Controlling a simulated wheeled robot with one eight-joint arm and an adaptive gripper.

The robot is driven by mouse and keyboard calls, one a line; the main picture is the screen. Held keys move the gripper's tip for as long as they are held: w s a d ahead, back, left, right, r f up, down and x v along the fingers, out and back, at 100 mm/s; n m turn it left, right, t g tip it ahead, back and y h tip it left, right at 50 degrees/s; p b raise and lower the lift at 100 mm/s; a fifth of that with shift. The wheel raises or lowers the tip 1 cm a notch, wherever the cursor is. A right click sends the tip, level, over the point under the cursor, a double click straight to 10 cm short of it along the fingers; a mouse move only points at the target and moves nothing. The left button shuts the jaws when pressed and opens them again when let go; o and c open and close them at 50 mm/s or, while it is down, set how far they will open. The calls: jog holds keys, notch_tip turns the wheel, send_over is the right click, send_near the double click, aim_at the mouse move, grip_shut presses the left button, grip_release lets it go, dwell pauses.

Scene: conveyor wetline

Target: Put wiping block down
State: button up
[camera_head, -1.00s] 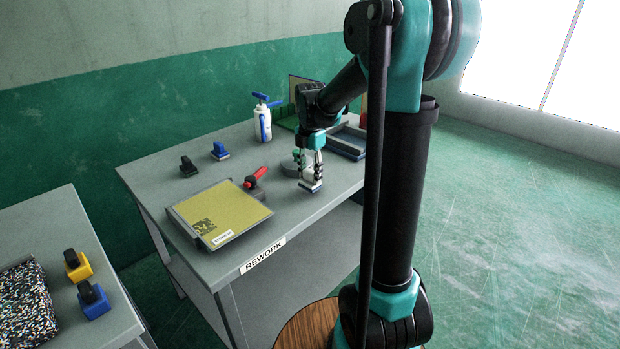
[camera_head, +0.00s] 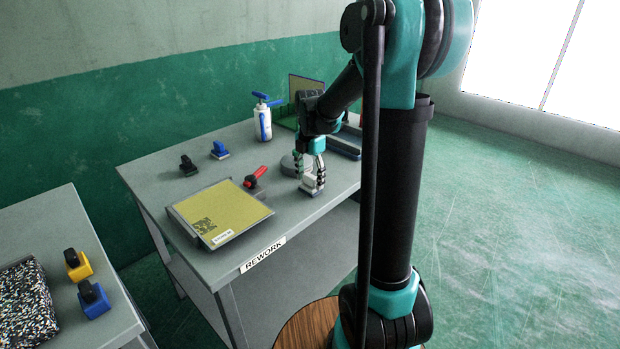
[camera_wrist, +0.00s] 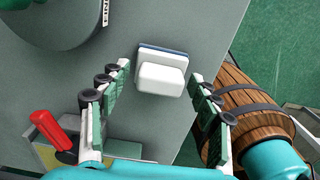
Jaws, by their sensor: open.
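The wiping block (camera_head: 310,188) is a white block with a blue base on the grey rework table, near its front right edge. In the wrist view the wiping block (camera_wrist: 161,72) lies between and slightly beyond my fingertips, apart from both fingers. My gripper (camera_head: 313,180) is just above the block in the head view. The wrist view shows my gripper (camera_wrist: 160,75) open, with a finger on each side and nothing held. The block looks flat on the table top.
A round grey object (camera_head: 291,163) stands close behind the block. The red-handled tool (camera_head: 257,177) and the yellow panel (camera_head: 222,213) lie to the left. A white and blue bottle (camera_head: 263,122) stands at the back. The table's front edge is near the block.

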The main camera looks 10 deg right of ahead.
aim_at(310, 175)
notch_tip(310, 175, up, 11)
jog(key=s+d+f+m+t, duration=0.2)
jog(key=s+f+m, duration=0.7)
jog(key=s+m, duration=0.2)
jog(key=s+d+f+m+t, duration=0.2)
jog(key=s+f+m, duration=0.7)
jog(key=m, duration=0.5)
jog(key=shift+s+f, duration=0.35)
jog(key=shift+s, duration=0.65)
jog(key=shift+o, duration=0.5)
